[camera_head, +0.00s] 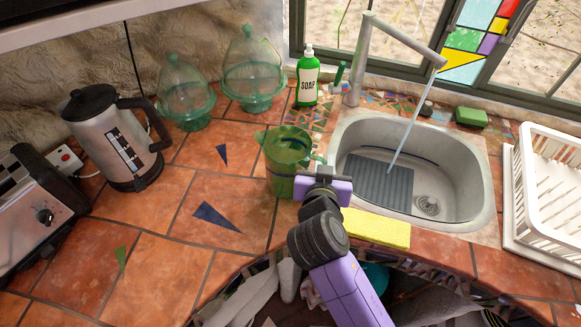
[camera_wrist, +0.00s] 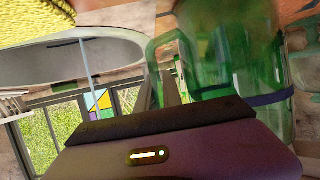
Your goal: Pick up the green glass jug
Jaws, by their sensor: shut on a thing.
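The green glass jug (camera_head: 287,150) stands upright on the tiled counter, just left of the sink. Its handle is on its right side, towards the sink. My gripper (camera_head: 322,170) is at the jug's right side, at the handle. In the wrist view the jug (camera_wrist: 240,60) fills the right part of the picture, and its handle (camera_wrist: 160,62) reaches down to the gripper (camera_wrist: 178,98). My gripper is shut on the jug's handle. The fingertips are partly hidden, and I cannot tell whether the jug's base touches the counter.
The sink (camera_head: 478,190) with running water lies to the right. A yellow sponge (camera_head: 376,228) lies at its front edge. A soap bottle (camera_head: 307,80) and two glass domes (camera_head: 252,70) stand behind. A kettle (camera_head: 115,140) stands left. The tiles left of the jug are mostly clear.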

